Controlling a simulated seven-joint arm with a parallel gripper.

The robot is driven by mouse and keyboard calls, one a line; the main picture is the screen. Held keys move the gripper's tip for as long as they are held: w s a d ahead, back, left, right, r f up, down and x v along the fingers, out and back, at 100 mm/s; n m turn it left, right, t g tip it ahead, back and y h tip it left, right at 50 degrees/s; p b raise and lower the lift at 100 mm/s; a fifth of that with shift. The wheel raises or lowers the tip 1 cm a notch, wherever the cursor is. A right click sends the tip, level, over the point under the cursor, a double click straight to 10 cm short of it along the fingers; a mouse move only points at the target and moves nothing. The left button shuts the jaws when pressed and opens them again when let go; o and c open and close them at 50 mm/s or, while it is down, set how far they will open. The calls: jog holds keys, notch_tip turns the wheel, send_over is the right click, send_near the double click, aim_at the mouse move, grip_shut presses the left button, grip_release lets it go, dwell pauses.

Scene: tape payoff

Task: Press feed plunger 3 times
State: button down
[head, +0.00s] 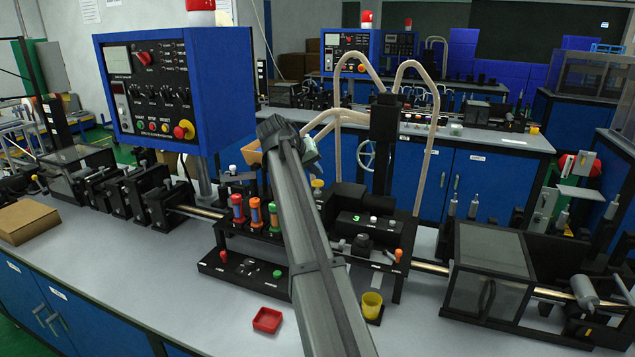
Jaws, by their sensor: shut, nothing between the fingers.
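A black workstation (230,262) stands on the grey bench in the head view. A small green "3" (355,218) shows on its black box, beside a white button (373,219). Below it is a round black knob (362,243), which may be the feed plunger; I cannot tell for sure. A white-topped knob (232,169) stands at the back left of the station. My arm rises from the bottom across the station's middle and bends at the top. My gripper is hidden behind it, so its contact with anything cannot be seen.
Red, orange and green cylinders (255,214) stand left of my arm. A red tray (267,320) and a yellow cup (371,305) are at the front. A blue control box (180,90) overhangs the left. A clear-covered machine (490,270) stands right.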

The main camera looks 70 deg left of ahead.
aim_at(315, 182)
jog(key=shift+r, duration=0.2)
jog(key=shift+r, duration=2.4)
